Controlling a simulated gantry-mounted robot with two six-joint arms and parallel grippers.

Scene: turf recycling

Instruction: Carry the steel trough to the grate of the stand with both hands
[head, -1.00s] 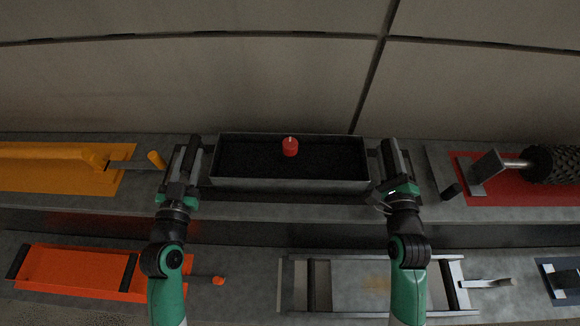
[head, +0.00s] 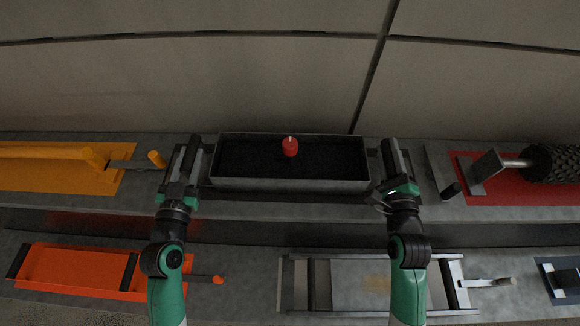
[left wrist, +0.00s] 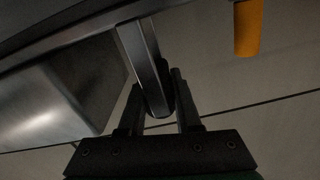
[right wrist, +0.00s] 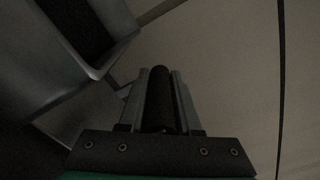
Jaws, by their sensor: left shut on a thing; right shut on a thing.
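The steel trough (head: 290,185) is a long grey box with dark fill, level at the middle of the back shelf in the head view. A small red object (head: 290,148) shows inside it. My left gripper (head: 190,158) is at its left end and my right gripper (head: 392,160) at its right end. In the left wrist view, the jaws close around a bar-like handle (left wrist: 145,65) beside the trough wall (left wrist: 60,95). In the right wrist view, a dark round handle (right wrist: 158,100) sits between the fingers. I cannot clearly make out the stand's grate, nor tell whether the trough rests or hangs.
A yellow tool (head: 60,165) lies left on the back shelf. A red plate (head: 510,190) with a black roller (head: 553,163) lies right. An orange tray (head: 75,270) and a steel frame (head: 350,285) are on the front shelf. A wall (head: 180,85) rises behind.

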